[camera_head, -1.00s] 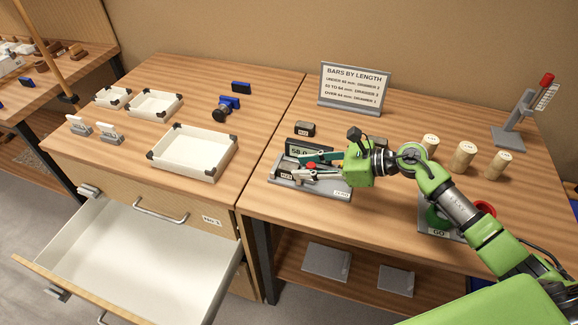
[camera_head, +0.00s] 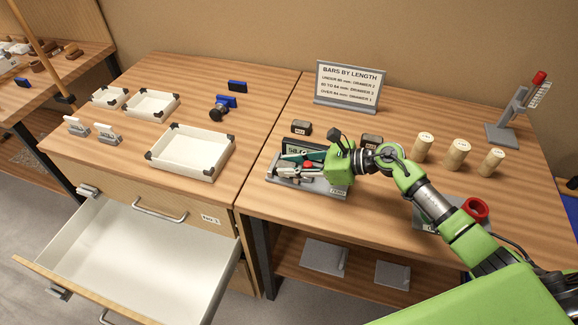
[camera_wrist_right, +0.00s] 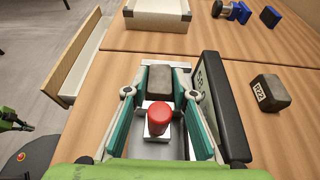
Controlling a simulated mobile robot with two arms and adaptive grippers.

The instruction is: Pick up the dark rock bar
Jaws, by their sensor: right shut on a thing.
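The dark rock bar (camera_wrist_right: 157,80) lies in the grey measuring device (camera_head: 322,190), between the fingertips of my right gripper (camera_wrist_right: 158,88). In the right wrist view the teal-sided fingers close on it from both sides. In the head view my right gripper (camera_head: 290,165) reaches left over the device, and its fingers mostly hide the bar. The bar shows no clear gap above the device. A red knob (camera_wrist_right: 159,118) stands between the fingers, nearer the palm.
The device's display (camera_head: 301,148) stands close beside the fingers. Other dark bars (camera_head: 301,128) (camera_head: 371,140) lie behind the device. A sign (camera_head: 350,84) stands behind, wooden cylinders (camera_head: 457,154) to the right. White trays (camera_head: 190,175) and an open empty drawer (camera_head: 140,255) are at left.

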